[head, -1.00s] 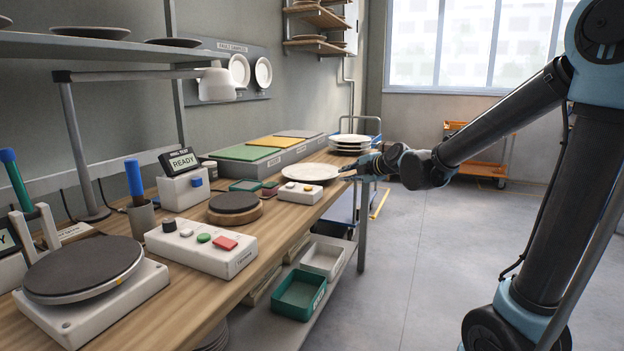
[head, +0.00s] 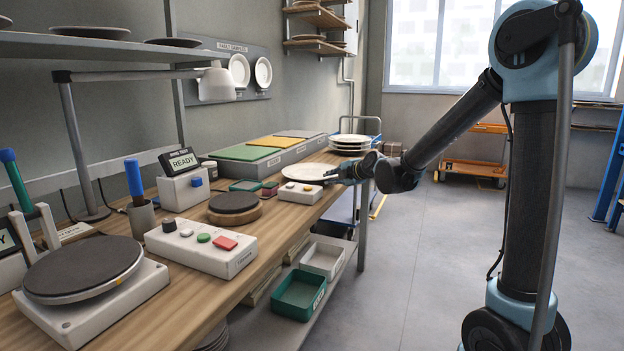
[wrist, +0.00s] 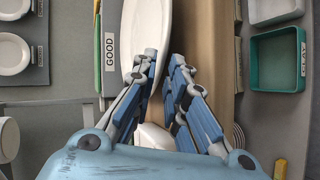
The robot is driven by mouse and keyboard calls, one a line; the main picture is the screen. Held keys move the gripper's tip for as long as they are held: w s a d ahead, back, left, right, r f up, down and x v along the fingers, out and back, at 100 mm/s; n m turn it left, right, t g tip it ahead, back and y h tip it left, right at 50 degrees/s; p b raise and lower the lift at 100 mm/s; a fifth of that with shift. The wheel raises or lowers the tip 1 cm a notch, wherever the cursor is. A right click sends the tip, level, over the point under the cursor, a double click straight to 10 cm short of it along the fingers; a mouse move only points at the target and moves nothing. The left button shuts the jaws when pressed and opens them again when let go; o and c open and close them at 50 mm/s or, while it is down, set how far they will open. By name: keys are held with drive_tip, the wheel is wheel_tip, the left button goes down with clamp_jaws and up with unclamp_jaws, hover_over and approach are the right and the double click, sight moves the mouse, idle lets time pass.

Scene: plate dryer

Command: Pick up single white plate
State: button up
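The single white plate (head: 308,171) lies on the wooden bench, behind the small white button box (head: 300,192). In the wrist view, the plate (wrist: 146,25) shows at the top, ahead of my fingers, with its far part cut off by the frame. My gripper (head: 330,178) is at the plate's right edge in the head view. In the wrist view, my gripper (wrist: 164,60) has a narrow gap between its fingertips, with the left fingertip overlapping the plate's near rim. I cannot tell whether a finger touches the plate. Nothing is visibly held.
A stack of white plates (head: 350,141) stands behind my gripper at the bench's far end. Bins with green (head: 245,152), yellow and grey tops line the wall side. A scale (head: 85,270) and a control box (head: 200,247) stand nearer. Open floor lies right of the bench.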

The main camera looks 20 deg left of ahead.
sight(326, 179)
drive_tip(key=shift+x, duration=2.65)
drive_tip(key=shift+w+d, duration=0.1)
clamp_jaws()
drive_tip(key=shift+r, duration=0.1)
